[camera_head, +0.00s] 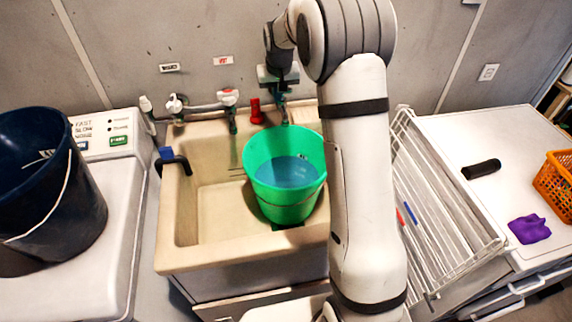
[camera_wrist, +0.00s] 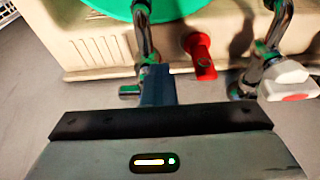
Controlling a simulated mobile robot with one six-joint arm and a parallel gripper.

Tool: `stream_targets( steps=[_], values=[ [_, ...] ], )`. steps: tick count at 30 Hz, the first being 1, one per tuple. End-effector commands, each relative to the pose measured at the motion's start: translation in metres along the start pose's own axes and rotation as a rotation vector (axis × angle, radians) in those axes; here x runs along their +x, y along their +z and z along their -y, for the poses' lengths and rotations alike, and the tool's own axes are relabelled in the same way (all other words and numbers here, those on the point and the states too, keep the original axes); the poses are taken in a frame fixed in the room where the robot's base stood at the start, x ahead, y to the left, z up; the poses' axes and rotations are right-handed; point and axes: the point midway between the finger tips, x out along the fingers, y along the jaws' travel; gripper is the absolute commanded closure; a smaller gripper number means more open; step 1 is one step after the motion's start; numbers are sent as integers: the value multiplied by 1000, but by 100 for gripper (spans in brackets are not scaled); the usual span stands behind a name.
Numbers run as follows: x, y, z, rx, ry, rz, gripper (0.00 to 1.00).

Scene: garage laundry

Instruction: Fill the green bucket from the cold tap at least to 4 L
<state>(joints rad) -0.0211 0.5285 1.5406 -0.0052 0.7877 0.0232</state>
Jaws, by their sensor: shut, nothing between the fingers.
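The green bucket (camera_head: 302,205) stands upright in the right part of the sink (camera_head: 188,232). Blue-looking water (camera_head: 288,172) fills part of it; I cannot read any level mark. A chrome spout (camera_head: 284,112) comes down at the bucket's back rim, with no clear stream visible. My gripper (camera_head: 278,76) is at the taps behind the bucket. In the wrist view my shut, empty gripper (camera_wrist: 160,122) is close to a dark blue tap handle (camera_wrist: 158,86) beside a chrome spout (camera_wrist: 145,38); whether they touch is unclear. The bucket's green rim (camera_wrist: 160,8) shows at the top.
A white tap with a red mark (camera_head: 228,97) is left of my gripper, near a red object (camera_head: 257,112) on the sink's back edge. A dark bucket (camera_head: 45,190) stands left on the washer. A wire rack (camera_head: 440,205) is to the right of my arm.

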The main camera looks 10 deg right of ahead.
Motion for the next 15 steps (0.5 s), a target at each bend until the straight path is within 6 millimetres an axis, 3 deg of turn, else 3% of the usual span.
stream_targets(
  steps=[1, 3, 15],
  values=[
    [-16, -11, -5, 2, 5, -31, 100],
    [-25, -12, -5, 2, 6, -32, 100],
    [-64, -16, -4, 2, 4, -25, 100]
  ],
)
